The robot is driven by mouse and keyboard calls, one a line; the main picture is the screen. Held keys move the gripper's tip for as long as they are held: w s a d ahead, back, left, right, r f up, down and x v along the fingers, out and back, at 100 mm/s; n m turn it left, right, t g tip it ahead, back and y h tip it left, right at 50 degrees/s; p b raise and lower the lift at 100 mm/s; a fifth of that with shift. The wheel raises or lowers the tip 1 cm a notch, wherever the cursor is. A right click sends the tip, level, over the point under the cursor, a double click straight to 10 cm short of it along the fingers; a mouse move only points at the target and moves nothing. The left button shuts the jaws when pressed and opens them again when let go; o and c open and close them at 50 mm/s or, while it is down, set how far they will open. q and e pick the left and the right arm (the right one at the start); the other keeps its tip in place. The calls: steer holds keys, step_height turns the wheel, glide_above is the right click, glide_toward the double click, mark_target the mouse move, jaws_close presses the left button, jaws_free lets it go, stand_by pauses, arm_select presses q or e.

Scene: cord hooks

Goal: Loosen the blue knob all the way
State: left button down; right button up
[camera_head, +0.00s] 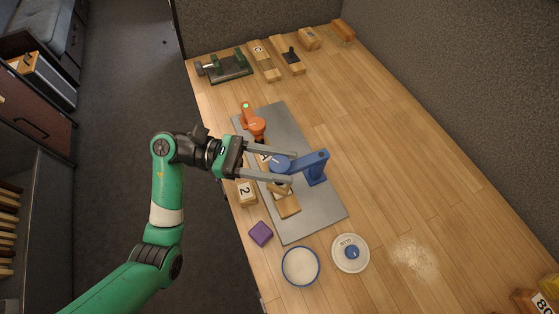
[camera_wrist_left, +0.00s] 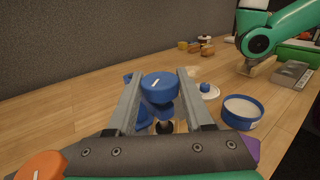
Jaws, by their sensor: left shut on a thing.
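The blue knob (camera_head: 280,160) is a round disc with a white mark on top, at the end of a blue clamp (camera_head: 317,166) on the grey plate. In the left wrist view the knob (camera_wrist_left: 160,86) sits between the two grey fingers. My left gripper (camera_head: 292,167) is shut on the knob, one finger on each side. Below the knob, a shaft with a dark foot (camera_wrist_left: 164,127) shows in the left wrist view. Wooden pieces (camera_head: 287,206) lie under and beside the clamp, partly hidden by the fingers.
An orange clamp (camera_head: 256,127) stands close behind the left gripper on the grey plate (camera_head: 322,220). A blue-rimmed bowl (camera_head: 300,281), a glue pot lid (camera_head: 350,264) and a purple block (camera_head: 260,233) are in front. The table's right side is mostly clear.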

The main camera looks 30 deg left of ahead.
arm_select(q)
steer(key=n+t+y, duration=0.1)
steer(key=t, duration=0.1)
steer(key=shift+r+n+t+p, duration=0.1)
steer(key=shift+n+t+p, duration=0.2)
steer(key=shift+n, duration=0.1)
steer(key=shift+r+n+t+y+p, duration=0.1)
steer(key=shift+n+t+y+p, duration=0.4)
steer(key=shift+n+t+y, duration=0.45)
steer(key=n+t+y+p, duration=0.2)
steer(key=p, duration=0.1)
steer(key=n+t+y+p, duration=0.2)
steer(key=t+y+p, duration=0.1)
steer(key=shift+s+d+n+t, duration=0.1)
steer(key=shift+d+n+t, duration=0.05)
steer(key=shift+n+t, duration=0.15)
steer(key=shift+n+t+y+p, duration=0.45)
steer(key=shift+n+y+p, duration=0.35)
steer(key=shift+y, duration=0.45)
steer(key=shift+f+n+y, duration=0.25)
steer(key=shift+n+y, duration=0.1)
steer(key=shift+y, duration=0.15)
steer(key=shift+f, duration=0.1)
steer(key=c, duration=0.8)
jaws_free()
steer(key=o, duration=0.5)
